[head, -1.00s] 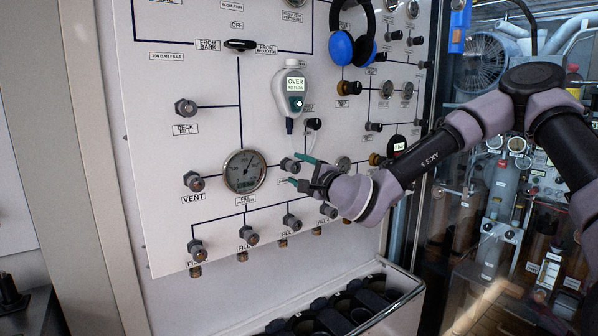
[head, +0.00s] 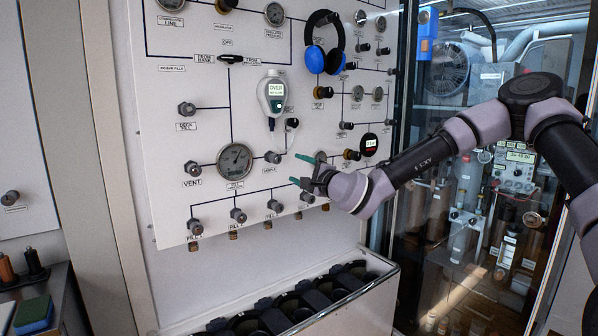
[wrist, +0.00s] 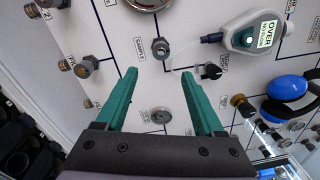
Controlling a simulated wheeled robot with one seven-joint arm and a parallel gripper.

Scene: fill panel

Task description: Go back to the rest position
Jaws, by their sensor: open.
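My gripper (head: 299,169) is open and empty, in front of the lower right part of the white fill panel (head: 165,140). Its two green fingers also show in the wrist view (wrist: 160,98), spread apart with nothing between them. In the head view the fingertips are just right of the SAMPLE knob (head: 272,157), apart from it. In the wrist view this knob (wrist: 160,47) lies beyond the fingertips. My arm reaches in from the right, bent at the elbow.
A handheld meter reading OVER (head: 271,92) hangs on the panel above the gripper. Blue headphones (head: 325,45) hang to its upper right. A bin with dark cylinders (head: 372,302) stands below the panel. A glass-fronted cabinet (head: 440,215) is behind my arm.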

